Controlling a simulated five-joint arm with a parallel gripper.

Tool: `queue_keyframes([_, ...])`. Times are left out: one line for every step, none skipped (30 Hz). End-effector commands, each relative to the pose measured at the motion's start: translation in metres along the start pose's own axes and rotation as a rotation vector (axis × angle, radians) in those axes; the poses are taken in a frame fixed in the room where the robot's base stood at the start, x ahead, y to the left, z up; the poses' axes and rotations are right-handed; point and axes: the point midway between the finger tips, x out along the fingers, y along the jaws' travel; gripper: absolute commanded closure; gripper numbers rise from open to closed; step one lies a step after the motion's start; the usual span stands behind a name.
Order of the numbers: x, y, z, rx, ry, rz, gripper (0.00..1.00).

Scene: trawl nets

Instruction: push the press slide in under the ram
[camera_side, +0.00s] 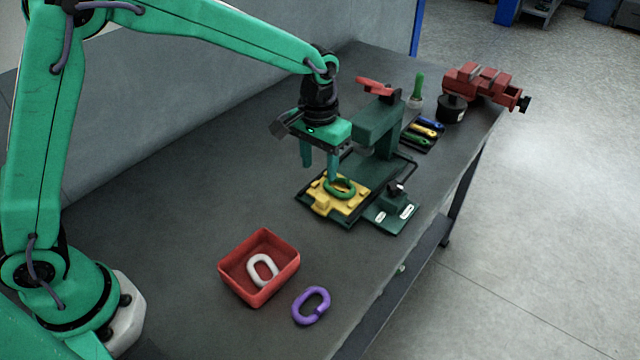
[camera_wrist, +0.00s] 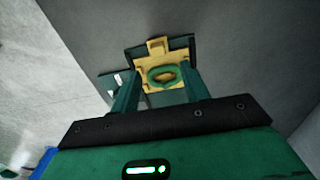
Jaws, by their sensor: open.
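The yellow press slide (camera_side: 349,207) sits at the front of the dark green press (camera_side: 378,132), out on its base plate, with a green link (camera_side: 341,188) lying on it. The slide (camera_wrist: 150,53) and the link (camera_wrist: 162,75) also show in the wrist view, between and beyond my fingers. The press's green ram housing stands behind the slide. My gripper (camera_side: 320,172) is open and empty, with its fingers pointing down above and beside the slide's back left part. In the wrist view my gripper (camera_wrist: 158,88) has its fingers apart. I cannot tell whether a finger touches the slide or link.
A red bin (camera_side: 231,276) holding a white link (camera_side: 262,270) and a loose purple link (camera_side: 311,305) are nearer on the bench. Behind the press are screwdrivers (camera_side: 424,131), a black pot (camera_side: 451,109) and a red vise (camera_side: 480,84). The bench left of the press is clear.

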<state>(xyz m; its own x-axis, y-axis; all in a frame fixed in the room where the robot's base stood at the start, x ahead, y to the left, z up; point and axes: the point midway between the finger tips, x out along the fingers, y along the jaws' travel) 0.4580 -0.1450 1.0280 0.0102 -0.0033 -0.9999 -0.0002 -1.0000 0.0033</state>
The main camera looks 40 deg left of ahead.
Motion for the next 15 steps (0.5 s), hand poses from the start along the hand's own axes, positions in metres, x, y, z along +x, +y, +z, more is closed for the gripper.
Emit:
queue_keyframes([0.004,0.003,-0.001,0.001,-0.006,-0.002,0.55])
queue_keyframes([0.006,0.004,-0.002,0.001,-0.008,-0.003,0.55])
queue_keyframes([0.007,0.004,-0.003,0.001,-0.009,-0.003,0.55])
queue_keyframes([0.008,0.005,-0.003,0.000,-0.010,-0.003,0.55])
queue_keyframes([0.008,0.005,-0.003,0.000,-0.010,-0.003,0.55])
queue_keyframes([0.008,0.005,-0.003,0.000,-0.011,-0.003,0.55])
queue_keyframes([0.008,0.005,-0.003,0.000,-0.011,-0.003,0.55])
queue_keyframes([0.008,0.005,-0.003,0.000,-0.011,-0.003,0.55])
queue_keyframes([0.009,0.005,-0.003,0.000,-0.011,-0.003,0.55])
queue_keyframes([0.009,0.005,-0.003,0.000,-0.011,-0.003,0.55])
queue_keyframes([0.009,0.005,-0.003,0.000,-0.011,-0.003,0.55])
queue_keyframes([0.011,0.005,-0.003,0.000,-0.011,-0.004,0.55])
queue_keyframes([0.012,0.005,-0.003,0.000,-0.011,-0.004,0.55])
queue_keyframes([0.013,0.005,-0.003,0.000,-0.011,-0.004,0.55])
queue_keyframes([0.016,0.005,-0.003,0.000,-0.012,-0.004,0.55])
